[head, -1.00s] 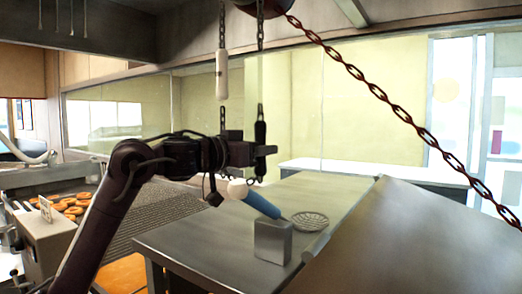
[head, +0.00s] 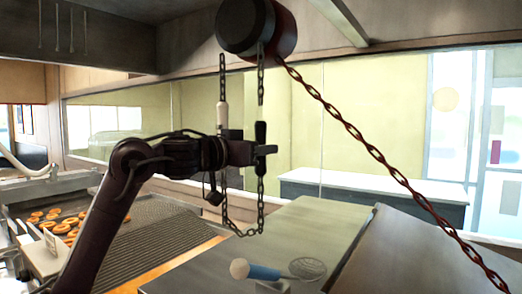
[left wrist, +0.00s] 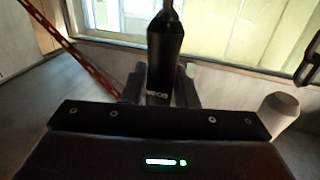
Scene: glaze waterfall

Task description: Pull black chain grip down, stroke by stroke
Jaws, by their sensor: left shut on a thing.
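The black chain grip (head: 261,132) hangs upright on a chain below the dark round hoist drum (head: 248,25). My left gripper (head: 263,150) is shut on it, at its lower part. The left wrist view shows the black grip (left wrist: 165,55) upright between the jaws. A white grip (head: 222,113) hangs on the chain to the left, apart from my gripper and a little higher than it. A pale rounded piece, likely that white grip, shows at the right of the left wrist view (left wrist: 278,112). A slack chain loop (head: 240,232) hangs below. My right gripper is not in view.
A red-brown chain (head: 390,165) slants from the drum to the lower right. A metal table (head: 290,235) below holds a blue-handled strainer (head: 265,272). Pastries (head: 62,222) lie on a conveyor at left. Air around the black grip looks clear on its right.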

